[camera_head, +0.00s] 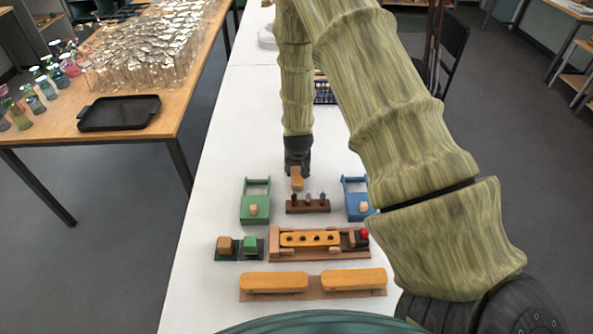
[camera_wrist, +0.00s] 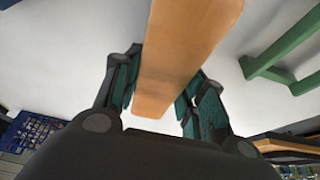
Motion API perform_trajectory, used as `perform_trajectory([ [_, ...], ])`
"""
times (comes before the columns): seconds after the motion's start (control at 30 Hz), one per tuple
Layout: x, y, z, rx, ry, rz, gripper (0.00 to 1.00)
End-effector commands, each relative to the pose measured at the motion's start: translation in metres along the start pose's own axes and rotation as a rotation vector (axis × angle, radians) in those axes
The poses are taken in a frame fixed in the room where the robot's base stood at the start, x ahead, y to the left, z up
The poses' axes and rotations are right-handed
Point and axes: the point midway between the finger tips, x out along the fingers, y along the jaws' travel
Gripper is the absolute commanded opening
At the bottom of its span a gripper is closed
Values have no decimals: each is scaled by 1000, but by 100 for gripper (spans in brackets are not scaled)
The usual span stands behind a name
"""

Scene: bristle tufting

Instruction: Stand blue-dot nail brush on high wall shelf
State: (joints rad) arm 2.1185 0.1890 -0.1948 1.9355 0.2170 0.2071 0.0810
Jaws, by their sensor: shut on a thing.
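My gripper (camera_head: 297,168) is over the white table and shut on a tan wooden piece (camera_head: 297,181). In the wrist view, the same piece (camera_wrist: 185,50) is a smooth, long wooden block between my dark green finger pads (camera_wrist: 165,92). No blue dot shows on it, so I cannot tell if it is the blue-dot nail brush. Its bristle side is not visible. It hangs behind a brown rack (camera_head: 308,207) with several dark pegs. I see no high wall shelf that I can identify.
A green frame (camera_head: 255,213) and a blue frame (camera_head: 355,207) flank the rack. A tray (camera_head: 278,256) with a holed yellow block and two long wooden blocks (camera_head: 274,283) lie in front. The left table (camera_head: 150,120) holds glassware. White table is bare left of the frames.

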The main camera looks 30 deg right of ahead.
Motion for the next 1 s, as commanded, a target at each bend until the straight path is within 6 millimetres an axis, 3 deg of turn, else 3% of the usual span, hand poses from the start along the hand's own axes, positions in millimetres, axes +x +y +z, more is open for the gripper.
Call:
perform_trajectory([
  [0.6, -70, 0, -30, -1, 3, 0, 7],
  [1.0, -85, 0, -35, 0, 0, 0, 7],
])
